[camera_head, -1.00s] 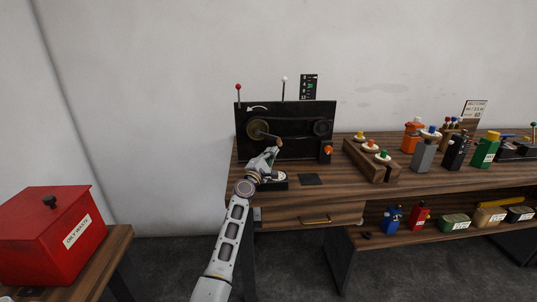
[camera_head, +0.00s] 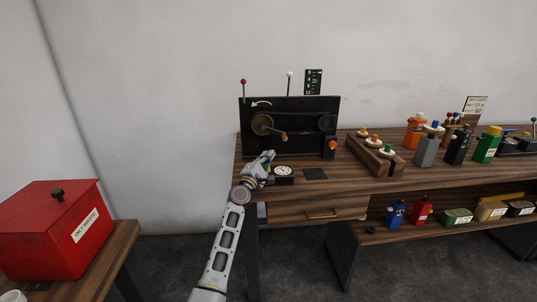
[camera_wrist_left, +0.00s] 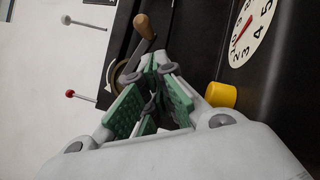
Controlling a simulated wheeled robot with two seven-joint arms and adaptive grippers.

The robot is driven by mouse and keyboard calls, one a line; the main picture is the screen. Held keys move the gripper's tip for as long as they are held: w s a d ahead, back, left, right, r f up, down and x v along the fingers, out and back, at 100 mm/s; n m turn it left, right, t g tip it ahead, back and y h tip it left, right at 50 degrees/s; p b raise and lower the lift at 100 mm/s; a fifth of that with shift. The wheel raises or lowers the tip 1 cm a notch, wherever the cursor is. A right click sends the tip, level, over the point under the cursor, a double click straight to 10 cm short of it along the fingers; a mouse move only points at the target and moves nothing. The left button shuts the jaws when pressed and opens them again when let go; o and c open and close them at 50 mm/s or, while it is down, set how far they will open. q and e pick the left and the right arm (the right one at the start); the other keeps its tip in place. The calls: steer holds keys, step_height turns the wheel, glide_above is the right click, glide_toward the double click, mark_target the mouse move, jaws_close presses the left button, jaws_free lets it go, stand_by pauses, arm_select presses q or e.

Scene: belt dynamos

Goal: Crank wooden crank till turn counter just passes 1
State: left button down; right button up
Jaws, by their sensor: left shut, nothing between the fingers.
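The wooden crank handle (camera_head: 283,138) sits on an arm at the lower right of the brass wheel (camera_head: 262,124) on the black panel. The handle also shows in the left wrist view (camera_wrist_left: 146,26), beyond the fingertips. My left gripper (camera_head: 267,156) is shut and empty, just below and left of the handle, apart from it. Its green pads (camera_wrist_left: 150,66) meet near the tips. The white turn counter dial (camera_head: 283,170) lies on a black base below the panel. In the left wrist view the dial (camera_wrist_left: 248,32) is cut off, with a red needle; I cannot tell its exact reading. My right gripper is out of view.
A yellow knob (camera_wrist_left: 221,94) sits beside the gripper in the wrist view. An orange knob (camera_head: 332,145) is at the panel's lower right. A wooden block with capped pegs (camera_head: 375,155) stands to the right. A red bin (camera_head: 58,230) stands at left.

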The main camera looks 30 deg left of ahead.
arm_select(q)
steer(key=shift+v, duration=2.8)
steer(key=shift+s+f, duration=0.4)
steer(key=shift+s, duration=0.1)
steer(key=shift+s+f, duration=0.1)
steer(key=shift+s, duration=0.25)
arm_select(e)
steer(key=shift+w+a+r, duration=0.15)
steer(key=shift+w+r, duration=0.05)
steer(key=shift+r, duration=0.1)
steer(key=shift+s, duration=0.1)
arm_select(q)
steer(key=c, duration=2.2)
jaws_free()
